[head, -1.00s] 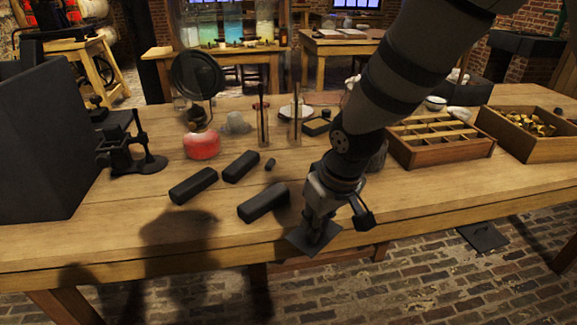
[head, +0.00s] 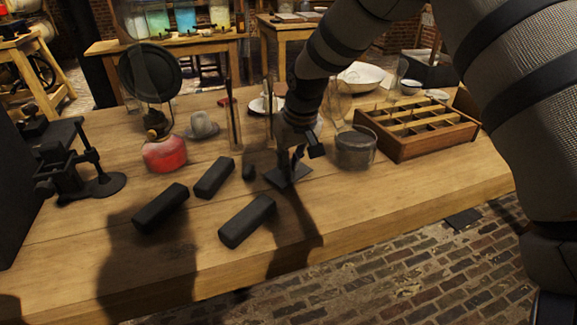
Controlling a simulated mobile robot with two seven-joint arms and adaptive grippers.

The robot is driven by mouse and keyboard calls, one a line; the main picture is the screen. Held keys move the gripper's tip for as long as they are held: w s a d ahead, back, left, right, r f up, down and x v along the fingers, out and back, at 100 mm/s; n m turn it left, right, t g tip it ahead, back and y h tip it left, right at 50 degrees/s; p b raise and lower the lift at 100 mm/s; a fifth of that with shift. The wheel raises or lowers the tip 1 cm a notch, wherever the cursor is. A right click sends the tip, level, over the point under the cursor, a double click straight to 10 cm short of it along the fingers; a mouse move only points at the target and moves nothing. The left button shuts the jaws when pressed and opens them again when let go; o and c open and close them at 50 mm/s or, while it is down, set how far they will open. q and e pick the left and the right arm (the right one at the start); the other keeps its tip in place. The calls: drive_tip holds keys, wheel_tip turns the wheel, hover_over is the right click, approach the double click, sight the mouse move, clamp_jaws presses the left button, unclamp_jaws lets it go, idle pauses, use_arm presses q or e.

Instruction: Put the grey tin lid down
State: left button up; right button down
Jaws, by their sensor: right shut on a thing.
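My right gripper (head: 290,160) reaches down over the middle of the wooden table (head: 390,200). It is shut on the grey tin lid (head: 284,180), a dark, flat, square plate. The lid is at or just above the tabletop, right of the black blocks and left of a glass jar with dark contents (head: 355,149). I cannot tell whether it touches the wood. The fingers hide part of the lid. My left gripper is not in view.
Black blocks (head: 247,221) lie left of the lid. A red-based lamp (head: 165,155), a black stand (head: 85,180) and a glass tube (head: 234,115) stand farther left and back. A compartmented wooden box (head: 420,140) is right. The table's front right is clear.

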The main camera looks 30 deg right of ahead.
drive_tip(key=shift+f, duration=0.5)
drive_tip(key=shift+f, duration=0.1)
drive_tip(key=c, duration=1.6)
unclamp_jaws()
